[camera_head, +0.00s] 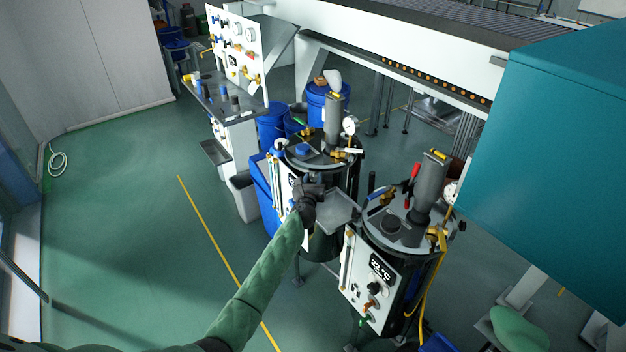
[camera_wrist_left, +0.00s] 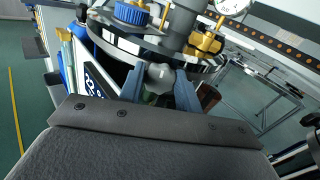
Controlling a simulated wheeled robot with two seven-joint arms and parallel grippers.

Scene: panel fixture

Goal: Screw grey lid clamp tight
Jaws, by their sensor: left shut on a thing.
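My left gripper (camera_head: 312,186) reaches the front rim of the farther of two round vessels. In the left wrist view, its two blue-grey fingers (camera_wrist_left: 160,88) are shut on a rounded grey knob, the grey lid clamp (camera_wrist_left: 160,75), at the edge of the dark lid (camera_wrist_left: 125,38). The fingers stand on either side of the knob. In the head view the hand hides the clamp. I cannot tell how tight the clamp is. The farther vessel's lid (camera_head: 322,158) carries a blue cap (camera_wrist_left: 132,13), a grey cylinder (camera_wrist_left: 183,25), brass fittings (camera_wrist_left: 205,42) and a gauge (camera_wrist_left: 230,6).
The nearer vessel (camera_head: 392,230) stands to the right, with a grey cylinder and a red-handled part on top. A grey tray (camera_head: 338,207) lies between the vessels. Blue drums (camera_head: 271,122) and a bench (camera_head: 232,104) stand behind. Green floor (camera_head: 120,220) is clear to the left.

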